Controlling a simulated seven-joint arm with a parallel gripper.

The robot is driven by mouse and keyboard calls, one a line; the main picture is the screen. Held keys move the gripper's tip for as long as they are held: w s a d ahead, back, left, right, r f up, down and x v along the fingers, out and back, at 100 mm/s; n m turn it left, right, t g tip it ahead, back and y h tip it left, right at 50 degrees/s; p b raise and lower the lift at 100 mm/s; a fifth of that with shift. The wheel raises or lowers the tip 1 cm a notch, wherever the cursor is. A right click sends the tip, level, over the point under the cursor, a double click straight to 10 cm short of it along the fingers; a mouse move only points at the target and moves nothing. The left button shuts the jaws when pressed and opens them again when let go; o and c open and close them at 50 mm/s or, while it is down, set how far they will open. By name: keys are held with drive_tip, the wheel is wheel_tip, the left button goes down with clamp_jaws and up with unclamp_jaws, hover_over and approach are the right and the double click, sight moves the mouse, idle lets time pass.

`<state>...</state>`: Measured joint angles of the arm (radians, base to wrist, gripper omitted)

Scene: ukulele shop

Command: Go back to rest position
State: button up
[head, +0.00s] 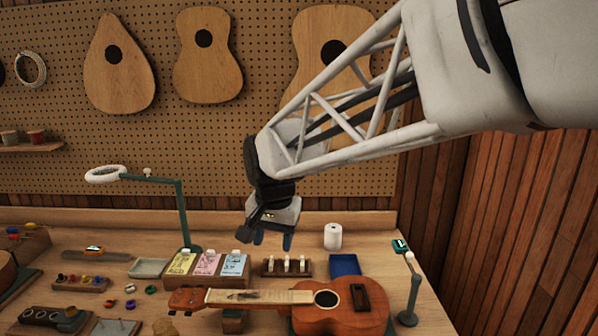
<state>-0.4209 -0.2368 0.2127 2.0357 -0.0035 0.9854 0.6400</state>
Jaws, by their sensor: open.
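My gripper (272,238) hangs in the air above the middle of the workbench, with its fingers pointing down. The fingers are apart and nothing shows between them. My arm reaches in from the upper right. A ukulele (334,308) lies on the bench below and to the right of my gripper, its neck (262,296) pointing left on a wooden block. My gripper is clear of the ukulele and the bench items.
A wooden rack with white pegs (287,265) and a box of coloured packets (206,264) stand below my gripper. A ring lamp (182,215) rises at left, a small stand (411,290) at right. A white roll (333,236) and blue tray (345,264) lie nearby.

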drive_tip(key=s+d+f+n, duration=0.1)
drive_tip(key=s+d+f, duration=0.1)
drive_tip(key=s+d, duration=0.9)
drive_tip(key=s+d+f+n+t, duration=0.1)
drive_tip(key=s+d+f, duration=0.2)
drive_tip(key=s+d, duration=0.8)
drive_tip(key=shift+s+d+f+h, duration=0.25)
drive_tip(key=shift+s+d+h, duration=0.15)
drive_tip(key=shift+d, duration=0.45)
